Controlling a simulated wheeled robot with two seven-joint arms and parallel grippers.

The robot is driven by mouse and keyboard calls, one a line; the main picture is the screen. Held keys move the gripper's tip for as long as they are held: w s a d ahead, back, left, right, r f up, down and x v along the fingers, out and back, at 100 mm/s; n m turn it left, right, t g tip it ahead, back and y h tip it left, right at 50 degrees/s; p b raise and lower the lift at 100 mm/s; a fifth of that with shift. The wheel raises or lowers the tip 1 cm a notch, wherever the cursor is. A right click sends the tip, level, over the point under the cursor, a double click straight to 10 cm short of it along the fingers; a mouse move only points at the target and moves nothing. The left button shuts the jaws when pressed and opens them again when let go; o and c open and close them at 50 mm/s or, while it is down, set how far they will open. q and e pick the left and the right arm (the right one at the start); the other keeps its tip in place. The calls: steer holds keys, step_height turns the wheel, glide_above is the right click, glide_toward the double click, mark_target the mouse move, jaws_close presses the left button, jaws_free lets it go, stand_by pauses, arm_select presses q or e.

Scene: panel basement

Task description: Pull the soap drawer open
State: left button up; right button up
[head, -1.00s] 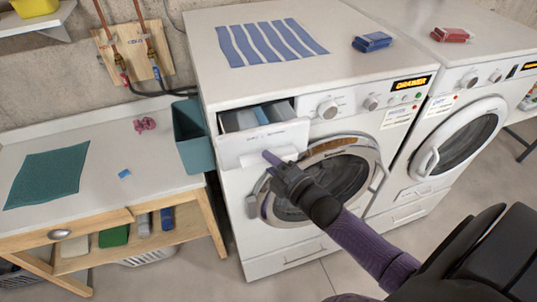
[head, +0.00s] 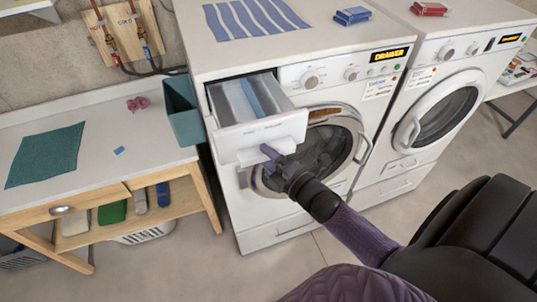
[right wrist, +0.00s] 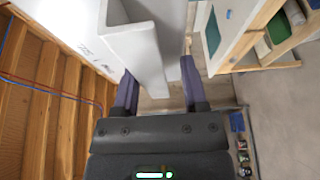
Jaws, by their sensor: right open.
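The soap drawer (head: 282,127) of the left washing machine is pulled well out, and its compartments with a blue divider show from above. Its white front has a lip-like handle (head: 250,156) along the bottom. My right gripper (head: 268,153) is at this handle, its purple fingers at the lower front edge. In the right wrist view, the white handle lip (right wrist: 149,70) lies between the two open fingers (right wrist: 157,85), which stand apart on either side. Whether either finger touches it, I cannot tell. My left gripper is not in view.
A second machine (head: 450,105) stands right. Open floor lies in front.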

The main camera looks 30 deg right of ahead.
steer(key=shift+o, duration=0.9)
steer(key=shift+w, duration=0.1)
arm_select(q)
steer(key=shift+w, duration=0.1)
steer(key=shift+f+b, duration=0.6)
arm_select(e)
steer(key=s+d, duration=0.1)
steer(key=s, duration=0.8)
steer(key=shift+s+d, duration=0.3)
steer(key=shift+s, duration=0.05)
